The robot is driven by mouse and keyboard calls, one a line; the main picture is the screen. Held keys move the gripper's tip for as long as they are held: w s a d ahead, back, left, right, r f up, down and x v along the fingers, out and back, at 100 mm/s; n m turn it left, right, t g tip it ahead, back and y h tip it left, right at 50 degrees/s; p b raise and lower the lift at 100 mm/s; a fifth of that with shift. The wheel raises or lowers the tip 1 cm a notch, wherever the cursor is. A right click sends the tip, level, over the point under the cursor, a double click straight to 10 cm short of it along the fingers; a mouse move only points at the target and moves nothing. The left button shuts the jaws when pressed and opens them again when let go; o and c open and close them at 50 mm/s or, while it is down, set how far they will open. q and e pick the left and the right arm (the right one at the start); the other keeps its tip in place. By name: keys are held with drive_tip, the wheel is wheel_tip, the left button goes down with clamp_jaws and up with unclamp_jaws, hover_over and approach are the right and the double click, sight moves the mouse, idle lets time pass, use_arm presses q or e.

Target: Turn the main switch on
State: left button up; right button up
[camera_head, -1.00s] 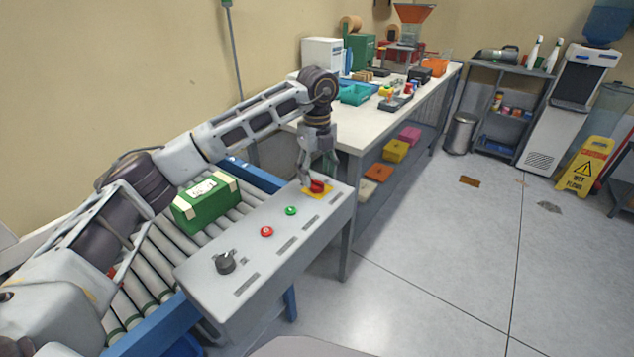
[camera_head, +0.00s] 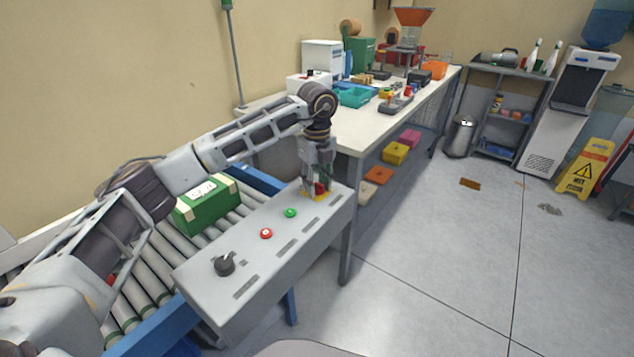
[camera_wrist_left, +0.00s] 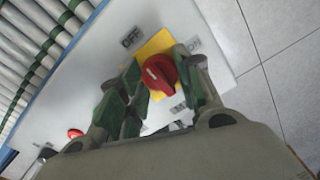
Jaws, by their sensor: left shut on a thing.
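The main switch is a red rotary knob (camera_wrist_left: 159,74) on a yellow plate (camera_wrist_left: 152,47) at the far end of the grey control panel (camera_head: 262,205). In the head view the red knob (camera_head: 321,187) is partly hidden by my left gripper (camera_head: 318,186). In the left wrist view my left gripper (camera_wrist_left: 160,85) points down with its green-padded fingers on both sides of the knob, shut on it. An "OFF" label (camera_wrist_left: 131,37) is beside the yellow plate; another label is partly covered by a finger. My right gripper is not in view.
The panel also carries a green button (camera_head: 290,212), a red button (camera_head: 266,233) and a black selector knob (camera_head: 224,264). A green box (camera_head: 207,207) lies on the roller conveyor (camera_head: 160,262) behind the panel. A cluttered workbench (camera_head: 350,136) stands beyond.

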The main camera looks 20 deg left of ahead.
use_arm(q)
drive_tip(key=shift+c, duration=0.7)
